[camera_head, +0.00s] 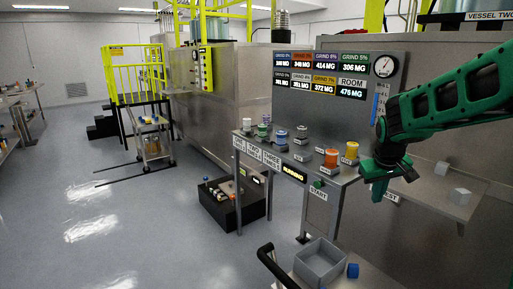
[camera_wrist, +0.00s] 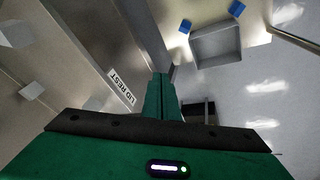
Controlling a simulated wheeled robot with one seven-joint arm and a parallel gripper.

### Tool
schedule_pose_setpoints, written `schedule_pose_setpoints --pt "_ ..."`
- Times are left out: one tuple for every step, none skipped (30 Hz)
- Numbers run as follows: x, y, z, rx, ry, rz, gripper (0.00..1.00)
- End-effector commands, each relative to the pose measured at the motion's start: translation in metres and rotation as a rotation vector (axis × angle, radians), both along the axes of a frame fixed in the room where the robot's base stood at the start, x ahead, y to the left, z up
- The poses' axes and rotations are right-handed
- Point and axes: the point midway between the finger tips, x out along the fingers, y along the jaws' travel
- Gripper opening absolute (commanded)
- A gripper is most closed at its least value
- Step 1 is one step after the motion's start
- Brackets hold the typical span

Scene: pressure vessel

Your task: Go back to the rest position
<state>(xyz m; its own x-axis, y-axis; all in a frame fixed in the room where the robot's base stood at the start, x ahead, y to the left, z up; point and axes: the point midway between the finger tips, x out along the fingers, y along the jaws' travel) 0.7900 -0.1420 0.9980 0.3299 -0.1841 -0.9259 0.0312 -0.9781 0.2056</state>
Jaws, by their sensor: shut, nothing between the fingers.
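My gripper (camera_head: 378,188) is at the right in the head view, at the end of my green arm. It points down beside the right end of the metal shelf (camera_head: 347,177), near the lid rest label. In the wrist view the gripper (camera_wrist: 161,78) has its green fingers together, with nothing between them. The white "LID REST" label (camera_wrist: 121,86) lies left of the fingers in that view. I cannot tell whether the gripper touches the shelf edge.
Several coloured jars stand on the shelf, including an orange one (camera_head: 331,157). A grey bin (camera_head: 320,262) and a blue block (camera_head: 352,271) sit on a low surface below. A black crate (camera_head: 232,208) is on the floor. A white cube (camera_head: 459,196) lies at the right. Open floor is at left.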

Motion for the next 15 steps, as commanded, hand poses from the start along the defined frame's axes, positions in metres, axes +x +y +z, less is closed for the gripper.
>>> schedule_pose_setpoints --pt "-0.029 -0.014 0.004 0.024 0.016 -0.052 0.00" --pt "-0.046 -0.020 0.005 0.038 0.030 -0.079 0.00" --pt "-0.068 -0.028 0.006 0.056 0.047 -0.118 0.00" --pt "-0.084 -0.033 0.006 0.069 0.058 -0.146 0.00" --pt "-0.101 -0.037 0.006 0.083 0.072 -0.172 0.00" --pt "-0.123 -0.042 0.006 0.101 0.088 -0.210 0.00" --pt "-0.140 -0.045 0.006 0.114 0.100 -0.237 0.00" --pt "-0.157 -0.048 0.005 0.128 0.112 -0.264 0.00" --pt "-0.179 -0.050 0.004 0.145 0.128 -0.300 0.00" --pt "-0.195 -0.052 0.003 0.158 0.140 -0.326 0.00" --pt "-0.212 -0.052 0.001 0.171 0.152 -0.353 0.00" --pt "-0.234 -0.052 -0.001 0.188 0.168 -0.387 0.00" --pt "-0.249 -0.052 -0.002 0.199 0.179 -0.412 0.00" --pt "-0.264 -0.051 -0.004 0.212 0.190 -0.436 0.00" --pt "-0.283 -0.049 -0.007 0.226 0.203 -0.467 0.00"
